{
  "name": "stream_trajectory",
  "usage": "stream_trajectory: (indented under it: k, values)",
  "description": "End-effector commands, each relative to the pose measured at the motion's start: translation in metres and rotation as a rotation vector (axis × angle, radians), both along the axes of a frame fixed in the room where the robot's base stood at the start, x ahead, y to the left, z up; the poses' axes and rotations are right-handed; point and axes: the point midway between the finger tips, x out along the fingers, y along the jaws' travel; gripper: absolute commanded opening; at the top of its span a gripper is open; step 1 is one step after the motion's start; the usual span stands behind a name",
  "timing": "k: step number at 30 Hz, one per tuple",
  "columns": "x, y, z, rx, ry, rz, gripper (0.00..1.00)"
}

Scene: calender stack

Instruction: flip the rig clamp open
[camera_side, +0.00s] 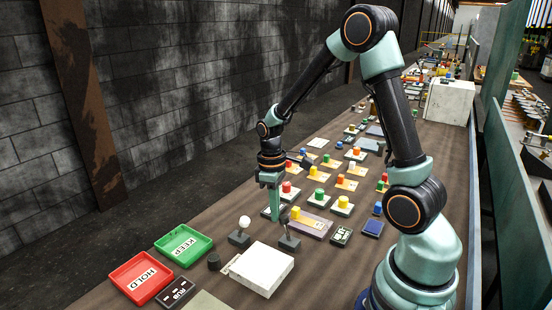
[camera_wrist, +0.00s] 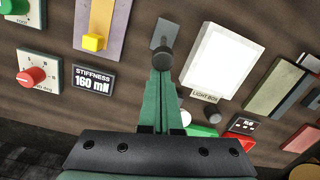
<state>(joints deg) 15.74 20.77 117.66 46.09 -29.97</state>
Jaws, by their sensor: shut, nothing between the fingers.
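A small dark grey block (camera_side: 289,244) with a short lever and dark round knob (camera_side: 284,218) stands between the white light box and the purple slider plate. It seems to be the rig clamp, but no label on it shows. In the wrist view its dark knob (camera_wrist: 162,58) is just beyond my fingertips, over a grey base plate (camera_wrist: 165,35). My gripper (camera_side: 275,217) is shut and empty, pointing down beside the lever's left side. In the wrist view my green fingers (camera_wrist: 162,78) are together, close to the knob; I cannot tell whether they touch.
The light box (camera_side: 262,268) is in front, and a white ball knob on a block (camera_side: 239,238) is left. The purple slider plate (camera_side: 314,226) is right. Red (camera_side: 150,290) and green (camera_side: 195,258) trays lie front left. Several button blocks crowd the bench behind.

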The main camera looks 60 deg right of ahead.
Motion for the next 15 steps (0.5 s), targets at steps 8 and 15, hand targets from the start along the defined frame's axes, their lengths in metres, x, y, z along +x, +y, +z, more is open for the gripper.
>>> stream_trajectory:
  k: [8,15]
  values:
    - [-0.019,0.0,0.007,0.001,0.0,-0.001,0.0]
    - [-0.038,0.0,0.01,0.003,0.001,-0.001,0.0]
